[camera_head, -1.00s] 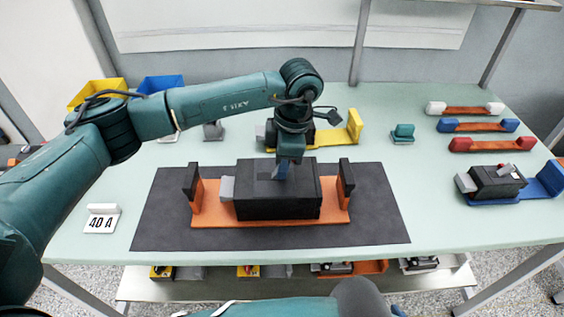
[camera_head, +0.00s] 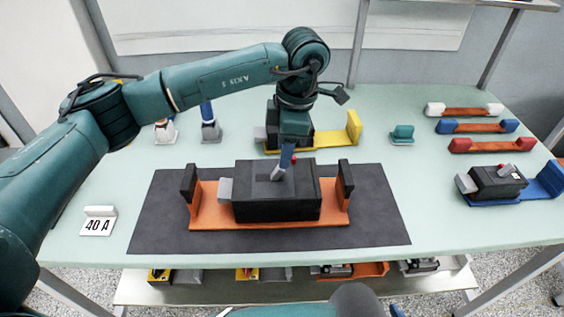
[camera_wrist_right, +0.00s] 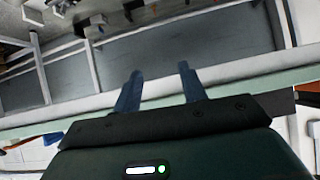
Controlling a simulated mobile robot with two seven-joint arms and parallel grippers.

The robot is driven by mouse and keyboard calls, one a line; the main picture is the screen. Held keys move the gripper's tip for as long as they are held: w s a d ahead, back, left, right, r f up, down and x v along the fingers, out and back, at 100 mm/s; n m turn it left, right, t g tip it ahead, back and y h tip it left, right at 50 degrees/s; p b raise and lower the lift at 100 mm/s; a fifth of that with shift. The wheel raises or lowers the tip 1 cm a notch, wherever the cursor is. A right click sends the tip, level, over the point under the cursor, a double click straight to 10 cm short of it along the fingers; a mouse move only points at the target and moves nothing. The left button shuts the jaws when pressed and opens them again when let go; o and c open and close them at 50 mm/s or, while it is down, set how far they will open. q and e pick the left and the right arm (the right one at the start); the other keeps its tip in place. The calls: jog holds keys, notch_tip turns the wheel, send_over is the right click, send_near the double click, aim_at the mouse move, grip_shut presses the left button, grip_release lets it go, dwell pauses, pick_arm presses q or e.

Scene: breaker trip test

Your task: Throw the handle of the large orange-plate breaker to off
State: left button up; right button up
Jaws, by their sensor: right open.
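The large breaker (camera_head: 250,199) is a black block on an orange plate (camera_head: 255,221) with upright ends, on a dark mat. A grey piece (camera_head: 277,174), apparently part of its handle, shows on top, with a red spot (camera_head: 294,158) beside it. My left gripper (camera_head: 286,163) points down over the block top with a blue finger close to these parts. Whether it touches or grips them is unclear, and its second finger is hidden. My right gripper (camera_wrist_right: 160,75) is open and empty in the right wrist view, away from the breaker.
A breaker on a yellow plate (camera_head: 335,138) stands behind. A breaker on a blue plate (camera_head: 545,183) and several orange strips with coloured ends lie at right. A "40 A" sign (camera_head: 97,221) stands at left. The mat's front edge (camera_head: 270,248) is clear.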

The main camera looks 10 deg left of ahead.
pick_arm(q)
notch_tip(320, 180, up, 8)
jog(key=d+b, duration=0.1)
jog(key=shift+w+r, duration=0.15)
jog(key=shift+w, duration=0.05)
pick_arm(e)
jog(key=shift+s+a, duration=0.15)
jog(key=shift+a, duration=0.1)
pick_arm(q)
jog(key=shift+d, duration=0.1)
pick_arm(e)
jog(key=shift+w, duration=0.2)
pick_arm(q)
jog(key=shift+s, duration=0.1)
